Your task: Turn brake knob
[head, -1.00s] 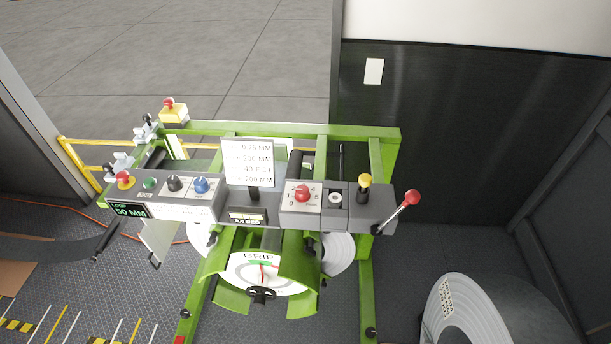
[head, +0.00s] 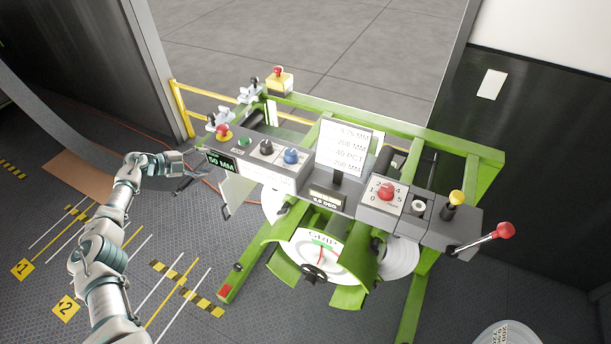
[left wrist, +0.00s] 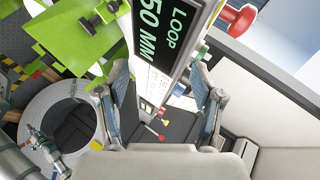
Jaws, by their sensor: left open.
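The grey control panel (head: 368,211) on the green machine carries several knobs. A red knob (head: 386,191) sits on a white numbered dial plate toward its right. A black knob (head: 266,147) and a blue knob (head: 291,156) sit toward its left. I cannot read which one is labelled brake. My left gripper (head: 196,166) is just left of the panel's left end, apart from these knobs. In the left wrist view its fingers (left wrist: 158,75) are spread, with the "LOOP 50 MM" display (left wrist: 162,35) beyond them. My right gripper is not in view.
A red mushroom button (head: 223,132) and a green button (head: 245,142) sit at the panel's left end. A yellow-topped knob (head: 456,198) and a red-tipped lever (head: 503,231) stand at the right end. The grip gauge (head: 323,253) hangs below.

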